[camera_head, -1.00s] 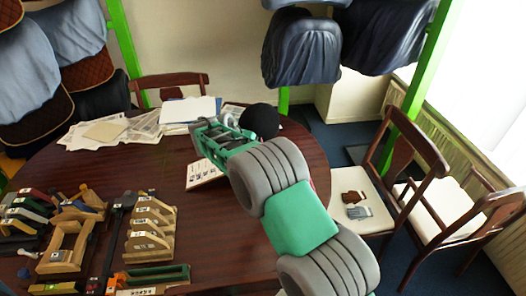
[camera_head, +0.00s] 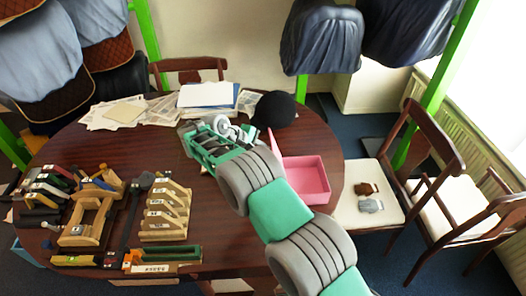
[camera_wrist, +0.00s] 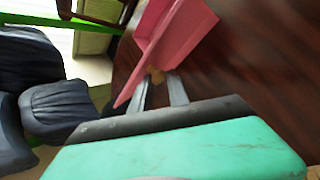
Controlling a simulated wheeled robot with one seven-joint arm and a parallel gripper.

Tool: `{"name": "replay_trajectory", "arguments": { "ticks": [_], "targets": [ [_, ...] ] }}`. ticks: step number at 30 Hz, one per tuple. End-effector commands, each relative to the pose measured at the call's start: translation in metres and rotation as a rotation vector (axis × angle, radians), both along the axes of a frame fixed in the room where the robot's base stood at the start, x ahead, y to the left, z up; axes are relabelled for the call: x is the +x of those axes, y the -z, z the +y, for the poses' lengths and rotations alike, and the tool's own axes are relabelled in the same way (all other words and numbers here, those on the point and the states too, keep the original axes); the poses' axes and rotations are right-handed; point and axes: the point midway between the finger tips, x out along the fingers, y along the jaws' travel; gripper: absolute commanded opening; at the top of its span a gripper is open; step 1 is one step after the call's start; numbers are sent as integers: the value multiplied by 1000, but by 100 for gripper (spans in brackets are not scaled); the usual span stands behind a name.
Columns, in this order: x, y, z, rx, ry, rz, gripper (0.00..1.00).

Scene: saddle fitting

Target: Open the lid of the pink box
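The pink box (camera_head: 305,180) sits on the right part of the round table, partly hidden by my arm. Its inside shows from above, and a thin pink panel (camera_head: 273,146), seemingly the lid, stands up at its left side. In the wrist view the box (camera_wrist: 183,32) is at the top middle, with a pink panel (camera_wrist: 135,72) slanting down towards my fingers. My gripper (camera_wrist: 160,77) has its two fingers apart, close to the panel; I cannot tell whether one touches it. A small tan patch shows between the fingertips.
Wooden racks (camera_head: 165,215) and tools fill the table's left front. Papers (camera_head: 118,113) and a black rounded object (camera_head: 275,109) lie at the back. A chair (camera_head: 370,190) with small items on its seat stands to the right.

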Motion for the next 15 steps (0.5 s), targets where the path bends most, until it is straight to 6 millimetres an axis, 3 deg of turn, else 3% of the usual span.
{"name": "replay_trajectory", "arguments": {
  "ticks": [1, 8, 15],
  "targets": [
    [-10, 15, -6, -12, 13, 34, 24],
    [-9, 14, -6, -10, 11, 33, 43],
    [-7, 12, -5, -8, 8, 28, 43]
  ]
}}
